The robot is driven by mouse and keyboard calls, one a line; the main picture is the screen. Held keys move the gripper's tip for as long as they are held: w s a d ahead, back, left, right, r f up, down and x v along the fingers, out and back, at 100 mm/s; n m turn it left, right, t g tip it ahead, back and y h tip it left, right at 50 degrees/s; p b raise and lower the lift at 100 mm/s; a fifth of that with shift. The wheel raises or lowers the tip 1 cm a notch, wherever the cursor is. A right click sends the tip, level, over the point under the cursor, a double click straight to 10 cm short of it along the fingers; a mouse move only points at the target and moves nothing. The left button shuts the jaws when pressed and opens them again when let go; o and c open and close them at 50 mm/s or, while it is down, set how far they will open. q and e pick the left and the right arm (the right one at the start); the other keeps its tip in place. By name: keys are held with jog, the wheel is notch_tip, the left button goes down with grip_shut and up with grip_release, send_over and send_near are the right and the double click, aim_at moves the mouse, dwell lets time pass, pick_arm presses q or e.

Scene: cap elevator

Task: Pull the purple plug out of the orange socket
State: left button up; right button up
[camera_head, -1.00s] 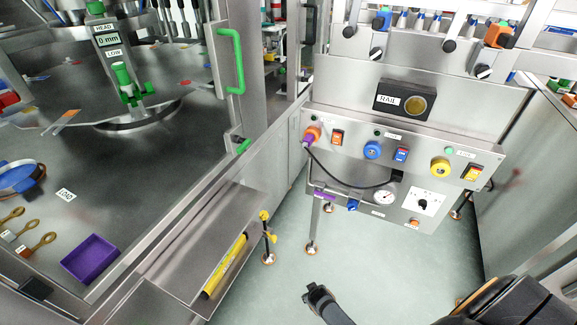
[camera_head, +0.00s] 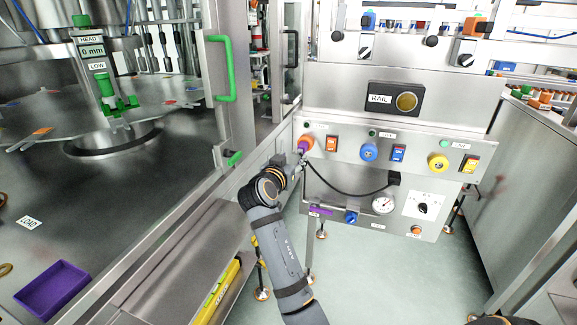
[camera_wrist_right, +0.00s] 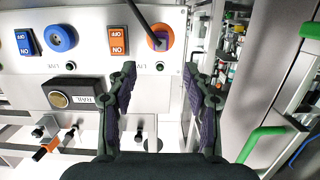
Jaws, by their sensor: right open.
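The purple plug (camera_head: 303,146) sits in the round orange socket (camera_head: 308,139) at the left end of the steel control panel. A black cable runs from the plug to the lower box. In the right wrist view the purple plug (camera_wrist_right: 159,40) shows in the orange socket (camera_wrist_right: 168,36), just beyond my fingertips. My right gripper (camera_head: 293,165) is just below and left of the plug in the head view. In the wrist view my right gripper (camera_wrist_right: 158,70) is open, its fingers apart and nothing between them. My left gripper is not in view.
An orange switch (camera_head: 332,144), blue socket (camera_head: 369,152) and yellow socket (camera_head: 438,162) are on the same panel. The green-handled door (camera_head: 228,70) stands close on the left. A gauge (camera_head: 383,204) is below the panel. Open floor lies in front.

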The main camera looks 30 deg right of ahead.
aim_at(299, 151)
jog(key=x, duration=1)
jog(key=shift+w+d, duration=0.15)
jog(key=shift+w, duration=0.1)
grip_shut()
